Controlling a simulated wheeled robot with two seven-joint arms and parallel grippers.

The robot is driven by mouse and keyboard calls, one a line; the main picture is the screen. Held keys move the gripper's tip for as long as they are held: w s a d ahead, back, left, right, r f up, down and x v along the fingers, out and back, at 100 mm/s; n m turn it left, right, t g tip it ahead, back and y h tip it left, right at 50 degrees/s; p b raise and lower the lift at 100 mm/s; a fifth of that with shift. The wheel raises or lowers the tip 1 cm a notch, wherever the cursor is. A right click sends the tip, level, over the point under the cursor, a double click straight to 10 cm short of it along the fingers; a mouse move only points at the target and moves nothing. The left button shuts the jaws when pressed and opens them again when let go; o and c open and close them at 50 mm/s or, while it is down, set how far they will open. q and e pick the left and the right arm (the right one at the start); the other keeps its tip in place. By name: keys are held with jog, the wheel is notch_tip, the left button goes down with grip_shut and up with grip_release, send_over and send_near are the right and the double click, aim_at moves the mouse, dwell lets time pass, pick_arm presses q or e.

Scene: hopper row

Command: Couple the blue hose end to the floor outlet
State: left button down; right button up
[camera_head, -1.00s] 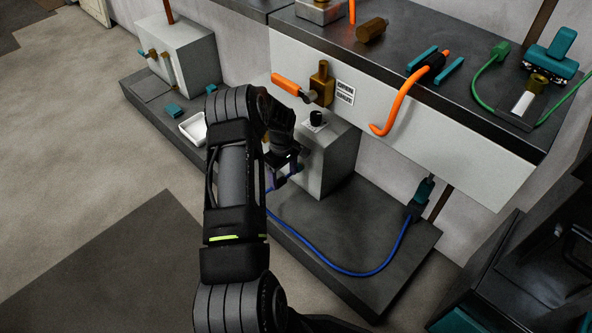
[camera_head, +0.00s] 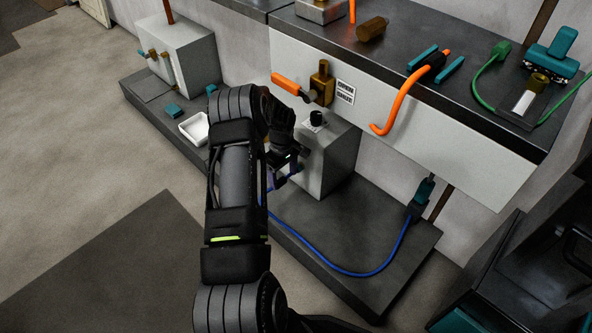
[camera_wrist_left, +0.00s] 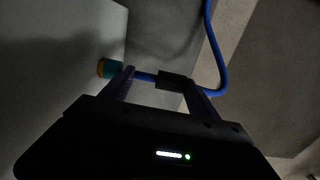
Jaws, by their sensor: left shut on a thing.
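My left gripper (camera_head: 284,172) is beside the grey pedestal block (camera_head: 333,160), low over the dark floor plinth. It is shut on the blue hose end (camera_wrist_left: 172,80), whose black sleeve shows between the fingers in the left wrist view (camera_wrist_left: 162,82). A short brass and teal fitting (camera_wrist_left: 110,69), apparently the floor outlet, is by the pale face to the left, roughly in line with the hose end. Whether they touch is hidden by the left finger. The blue hose (camera_head: 340,271) loops over the plinth to a dark connector (camera_head: 418,205) at the right. My right gripper does not show.
A workbench (camera_head: 400,110) overhangs the plinth at the right, with an orange hose (camera_head: 396,104) hanging over its front. An orange-handled brass valve (camera_head: 320,85) projects from the panel above the pedestal. A white tray (camera_head: 194,129) lies to the left. The plinth's front right is clear except for the hose.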

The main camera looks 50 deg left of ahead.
pick_arm(q)
jog(key=shift+w, duration=0.25)
jog(key=shift+w+b, duration=0.1)
jog(key=shift+b, duration=0.3)
jog(key=shift+w, duration=0.2)
jog(key=shift+s, duration=0.15)
jog(key=shift+s+p, duration=0.3)
jog(key=shift+s, duration=0.15)
dwell(1.6)
